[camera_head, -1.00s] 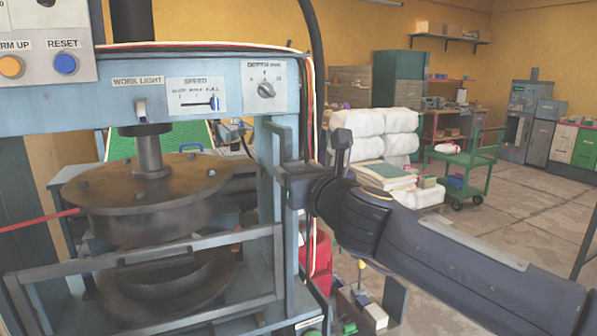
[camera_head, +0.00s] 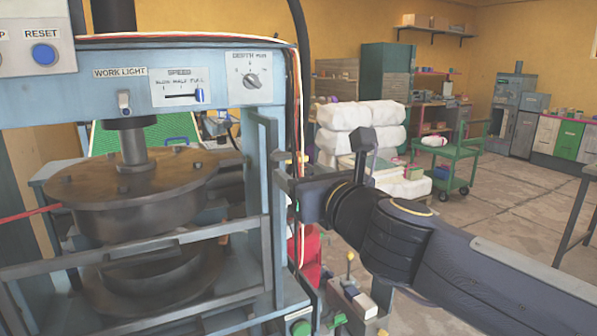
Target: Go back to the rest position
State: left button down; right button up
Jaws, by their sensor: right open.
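My right arm comes in from the right, and its dark gripper (camera_head: 320,160) is beside the right post of the blue-grey press frame. The gripper is open, with nothing seen between its fingers. One finger stands up in front of white bundles; the other is near the post. My left gripper is not in view. The press (camera_head: 35,111) fills the left side, with a round dark plate (camera_head: 140,205) above a lower ring (camera_head: 165,284). A speed slider (camera_head: 199,96), a depth knob (camera_head: 251,81) and a work light switch (camera_head: 124,101) are on its panel.
A guard rail (camera_head: 150,248) crosses the front of the press. White bundles (camera_head: 342,117) are stacked behind my gripper. A green cart (camera_head: 452,172) stands farther back. A table edge (camera_head: 583,205) shows at the right. Floor between the cart and that table is clear.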

dwell(0.5)
jog(key=s+d+f+n+g+h, duration=0.2)
jog(key=s+d+f+n+g, duration=0.1)
jog(key=s+d+f+n, duration=0.7)
jog(key=s+d+f+n+g+h, duration=0.25)
jog(key=s+d+f+n, duration=0.4)
jog(key=f+n, duration=0.4)
jog(key=s+d+f+n+g+h, duration=0.1)
jog(key=s+d+f+n+g, duration=0.3)
jog(key=s+d+f+n, duration=0.7)
jog(key=w+a+r+m+p, duration=0.1)
jog(key=a+r+m+p, duration=0.2)
jog(key=r+p, duration=0.8)
jog(key=shift+w+a+r+p, duration=0.15)
jog(key=shift+w+a+p, duration=0.05)
jog(key=shift+p, duration=0.7)
